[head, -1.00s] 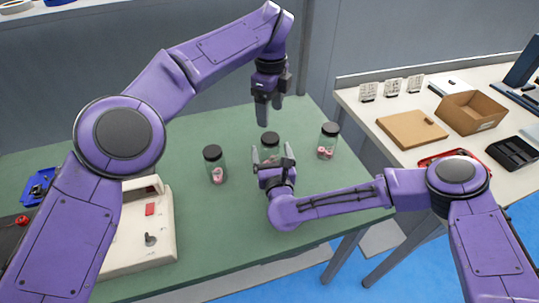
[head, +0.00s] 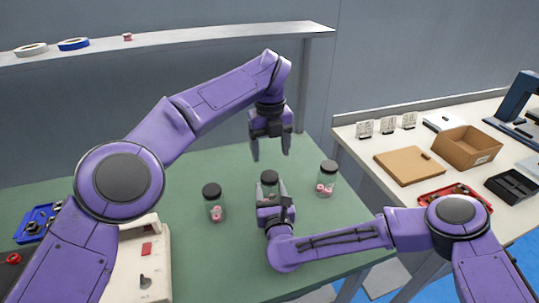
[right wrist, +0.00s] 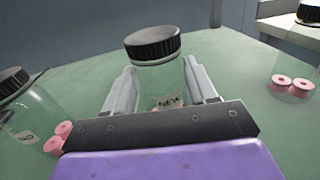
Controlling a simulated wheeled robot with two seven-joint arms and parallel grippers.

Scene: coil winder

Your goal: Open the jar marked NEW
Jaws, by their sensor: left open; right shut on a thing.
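Three clear jars with black lids stand on the green table. The middle jar (head: 269,177) carries a label reading NEW in the right wrist view (right wrist: 158,80), and its lid (right wrist: 153,43) is on. My right gripper (right wrist: 160,70) is shut on this jar's glass body, one finger on each side, below the lid. It also shows in the head view (head: 272,194). My left gripper (head: 271,155) is open and empty, pointing down just above the lid. Its fingers are apart from the lid.
The left jar (head: 214,206) and right jar (head: 327,181) stand close on either side, with pink spools inside. A cream machine (head: 143,265) is at the table's left. A side bench holds a cardboard box (head: 466,147) and trays. A shelf (head: 180,40) runs behind.

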